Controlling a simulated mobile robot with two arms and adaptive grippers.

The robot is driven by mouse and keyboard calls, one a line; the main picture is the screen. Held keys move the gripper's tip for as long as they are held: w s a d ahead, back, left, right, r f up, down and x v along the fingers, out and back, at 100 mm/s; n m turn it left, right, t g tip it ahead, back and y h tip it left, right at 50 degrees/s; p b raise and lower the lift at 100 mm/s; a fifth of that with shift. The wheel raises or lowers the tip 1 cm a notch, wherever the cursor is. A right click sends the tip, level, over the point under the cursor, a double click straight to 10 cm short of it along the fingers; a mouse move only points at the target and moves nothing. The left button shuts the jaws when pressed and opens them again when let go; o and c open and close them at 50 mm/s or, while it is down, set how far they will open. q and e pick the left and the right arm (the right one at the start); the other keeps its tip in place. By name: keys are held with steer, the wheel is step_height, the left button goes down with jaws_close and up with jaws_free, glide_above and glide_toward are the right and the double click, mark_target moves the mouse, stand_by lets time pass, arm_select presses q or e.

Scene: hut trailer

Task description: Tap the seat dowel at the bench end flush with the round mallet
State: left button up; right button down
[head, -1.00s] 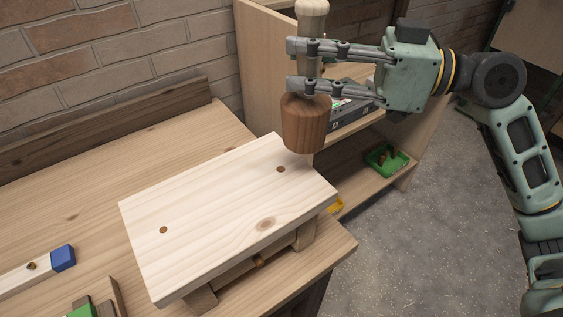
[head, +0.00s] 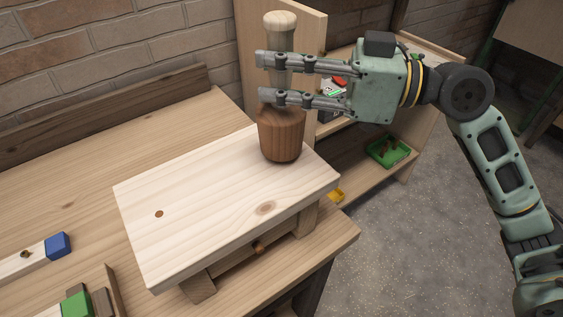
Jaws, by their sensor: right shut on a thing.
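The round mallet (head: 282,135) has a dark brown wooden head and a pale handle. My right gripper (head: 272,79) is shut on its handle and holds it upright, head down, over the far right end of the small bench. The bench's pale seat (head: 205,225) stands on the worktop. One brown dowel end (head: 159,214) shows at the seat's left end. The dowel spot at the right end is hidden by the mallet head. The head's lower edge is at or just above the seat; I cannot tell if they touch. My left gripper is not in view.
A shelf on the right holds a green tray (head: 389,163) and a yellow item (head: 336,195). The worktop (head: 150,150) behind the bench is clear.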

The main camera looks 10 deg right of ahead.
steer(key=shift+d+f+p, duration=0.1)
steer(key=shift+f+p, duration=0.2)
steer(key=shift+p, duration=0.1)
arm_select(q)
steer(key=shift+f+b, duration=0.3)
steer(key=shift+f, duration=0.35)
arm_select(e)
steer(key=d+r, duration=0.5)
steer(key=d, duration=0.2)
steer(key=shift+d+r, duration=0.2)
steer(key=shift+r, duration=0.1)
